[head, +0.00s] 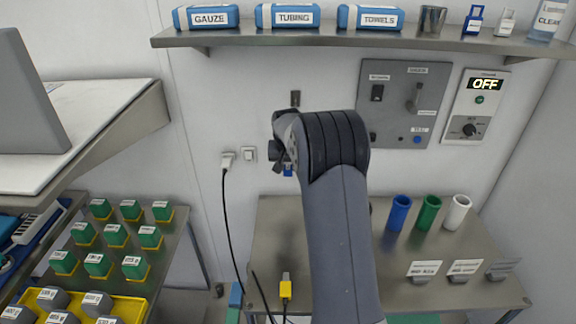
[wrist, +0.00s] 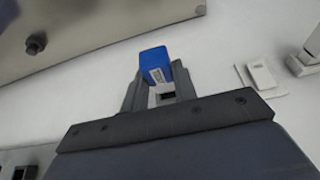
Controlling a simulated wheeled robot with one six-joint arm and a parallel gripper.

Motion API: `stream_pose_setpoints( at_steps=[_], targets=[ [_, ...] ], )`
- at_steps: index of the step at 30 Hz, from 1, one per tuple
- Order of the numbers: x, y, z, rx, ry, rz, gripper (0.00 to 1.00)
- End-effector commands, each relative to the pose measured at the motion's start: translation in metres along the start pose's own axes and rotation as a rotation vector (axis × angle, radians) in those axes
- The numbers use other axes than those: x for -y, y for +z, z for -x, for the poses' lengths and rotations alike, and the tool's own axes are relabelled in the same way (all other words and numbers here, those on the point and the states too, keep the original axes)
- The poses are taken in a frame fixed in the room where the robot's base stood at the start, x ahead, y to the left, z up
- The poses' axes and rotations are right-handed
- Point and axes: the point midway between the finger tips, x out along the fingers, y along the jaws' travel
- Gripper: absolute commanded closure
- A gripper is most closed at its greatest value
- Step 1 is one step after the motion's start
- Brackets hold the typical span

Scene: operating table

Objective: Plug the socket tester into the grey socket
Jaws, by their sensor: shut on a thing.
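My gripper (wrist: 160,92) is shut on a small blue block with a white label, which I take to be the socket tester (wrist: 154,62). In the head view a bit of the blue tester (head: 288,170) shows below my wrist, close in front of the white wall. The rest of it is hidden by my arm. I cannot make out the grey socket for certain in either view; my arm and gripper cover part of the wall. I cannot tell whether the tester touches the wall.
A white plug with a black cable (head: 228,158) and a white switch plate (head: 248,151) are left of my gripper. A grey control panel (head: 398,128) is to the right. A shelf (head: 350,37) runs above. A steel table (head: 440,255) with coloured cups stands below.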

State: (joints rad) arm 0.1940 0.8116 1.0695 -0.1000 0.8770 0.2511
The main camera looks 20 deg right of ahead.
Motion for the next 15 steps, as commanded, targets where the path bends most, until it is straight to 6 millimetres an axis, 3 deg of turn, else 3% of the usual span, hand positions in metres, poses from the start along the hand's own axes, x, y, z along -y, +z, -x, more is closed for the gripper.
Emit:
stream_pose_setpoints(
  at_steps=[15],
  targets=[
    [0.0000,-0.0076,-0.0019,0.000,0.000,0.000,1.00]
  ],
)
